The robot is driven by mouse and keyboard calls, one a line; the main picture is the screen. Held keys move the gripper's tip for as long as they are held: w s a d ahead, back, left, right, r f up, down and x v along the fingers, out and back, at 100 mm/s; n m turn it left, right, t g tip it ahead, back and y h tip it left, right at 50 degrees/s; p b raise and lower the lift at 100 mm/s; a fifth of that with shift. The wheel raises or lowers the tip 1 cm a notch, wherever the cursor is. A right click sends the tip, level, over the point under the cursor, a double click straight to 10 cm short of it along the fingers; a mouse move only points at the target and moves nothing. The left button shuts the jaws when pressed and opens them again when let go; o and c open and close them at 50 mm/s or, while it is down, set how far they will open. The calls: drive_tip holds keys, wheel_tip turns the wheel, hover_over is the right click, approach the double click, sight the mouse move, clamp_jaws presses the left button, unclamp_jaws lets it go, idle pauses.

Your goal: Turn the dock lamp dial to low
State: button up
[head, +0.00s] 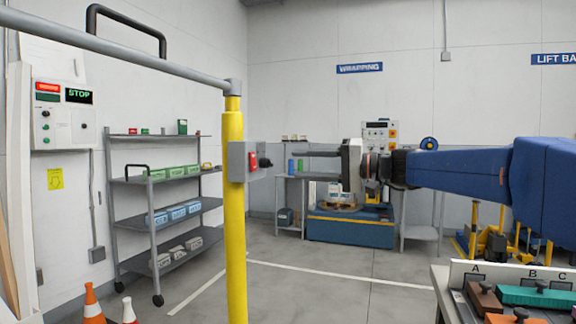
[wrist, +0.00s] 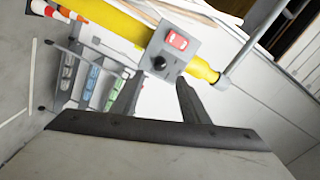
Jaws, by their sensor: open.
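A grey box (head: 238,161) is mounted on a yellow post (head: 234,215). Its face carries a red rocker switch (head: 253,161) and a black round dial (head: 265,162). In the wrist view the box (wrist: 187,55), the red switch (wrist: 178,40) and the black dial (wrist: 159,63) show just beyond my fingertips. No marks around the dial can be read, so its setting cannot be told. My gripper (head: 296,165) is open and empty, pointing at the box from the right. In the wrist view its fingertips (wrist: 160,80) lie either side of the dial's line, apparently short of it.
A grey rail (head: 130,52) runs left from the post top. A wall panel (head: 64,115) reads STOP. A shelf rack (head: 160,205) and a traffic cone (head: 93,305) stand left. A bench with labelled blocks (head: 535,296) is at lower right. Floor behind the post is open.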

drive_tip(key=v, duration=0.9)
